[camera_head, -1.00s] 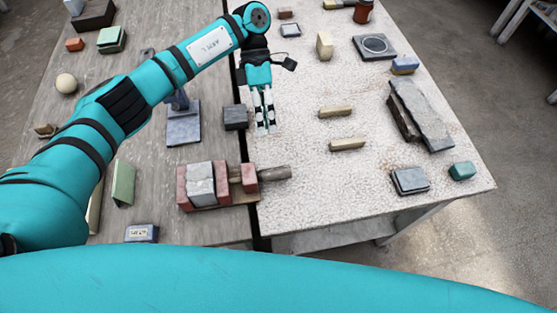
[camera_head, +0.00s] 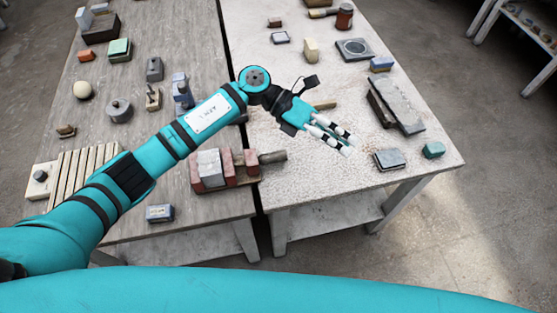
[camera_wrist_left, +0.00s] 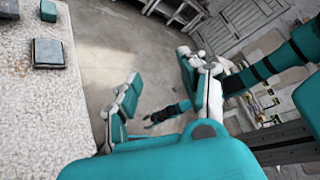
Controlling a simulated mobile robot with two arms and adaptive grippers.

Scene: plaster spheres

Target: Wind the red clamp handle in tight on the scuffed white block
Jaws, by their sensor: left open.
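The clamp with red jaws (camera_head: 228,166) sits at the right edge of the grey wooden table in the head view. The scuffed white block (camera_head: 210,168) stands between its red parts. A red piece (camera_head: 251,163) and a brownish rod (camera_head: 272,157) stick out on its right side, over the table gap. My left gripper (camera_head: 348,145) is open and empty above the white table, well to the right of the clamp. It also shows in the left wrist view (camera_wrist_left: 160,70), with floor between its fingers. A dark end of a teal arm, seemingly my right gripper (camera_wrist_left: 160,117), shows small there.
A grey slab (camera_head: 397,105), a dark flat block (camera_head: 390,159) and a green block (camera_head: 434,149) lie on the white table near the gripper. A slatted rack (camera_head: 78,168) and a small blue-grey box (camera_head: 160,213) are on the wooden table.

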